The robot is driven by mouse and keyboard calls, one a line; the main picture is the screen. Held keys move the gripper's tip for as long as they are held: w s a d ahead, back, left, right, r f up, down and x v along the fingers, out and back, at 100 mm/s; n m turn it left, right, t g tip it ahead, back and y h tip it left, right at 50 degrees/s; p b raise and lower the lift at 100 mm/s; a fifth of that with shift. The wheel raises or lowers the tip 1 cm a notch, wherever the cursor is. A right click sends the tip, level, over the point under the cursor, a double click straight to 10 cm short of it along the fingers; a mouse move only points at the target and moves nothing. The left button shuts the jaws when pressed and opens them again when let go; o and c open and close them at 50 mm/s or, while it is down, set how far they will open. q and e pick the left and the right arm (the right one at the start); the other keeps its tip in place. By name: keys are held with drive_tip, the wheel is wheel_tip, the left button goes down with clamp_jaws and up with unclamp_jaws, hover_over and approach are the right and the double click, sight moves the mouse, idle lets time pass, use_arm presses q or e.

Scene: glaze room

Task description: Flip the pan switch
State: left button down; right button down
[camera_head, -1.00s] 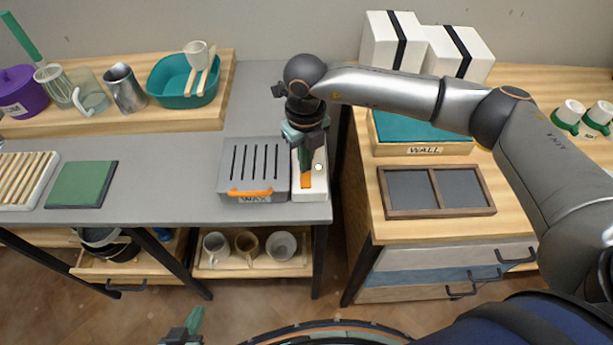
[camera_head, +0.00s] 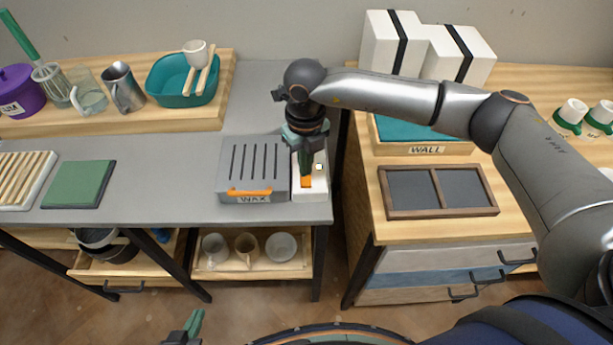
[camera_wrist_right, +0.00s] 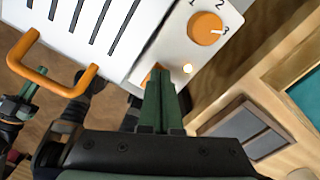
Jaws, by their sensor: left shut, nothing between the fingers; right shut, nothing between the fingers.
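The grey slotted wax pan (camera_head: 238,190), labelled WAX, sits on the grey table with an orange front handle. Along its right side is a white control panel (camera_head: 323,188). It carries an orange switch (camera_head: 306,183), an orange numbered dial (camera_wrist_right: 205,29) and a small glowing lamp (camera_wrist_right: 187,68). My right gripper (camera_head: 306,172) is shut and points down at the switch, its fingertips at or very near it. In the wrist view the fingers (camera_wrist_right: 160,75) hide most of the switch, so contact and its position are unclear. My left gripper (camera_head: 192,325) is shut, low at the bottom edge.
A green square tile (camera_head: 78,184) lies left of the pan. A teal basin (camera_head: 183,85) and jugs stand on the wooden riser behind. A gap separates the grey table from the wooden cabinet, which holds a dark framed tray (camera_head: 438,192). The table behind the pan is clear.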

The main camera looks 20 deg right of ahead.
drive_tip(key=shift+s+f, duration=0.1)
drive_tip(key=shift+f, duration=0.1)
drive_tip(key=shift+r, duration=0.15)
drive_tip(key=shift+r+p, duration=2.1)
drive_tip(key=shift+r, duration=1.35)
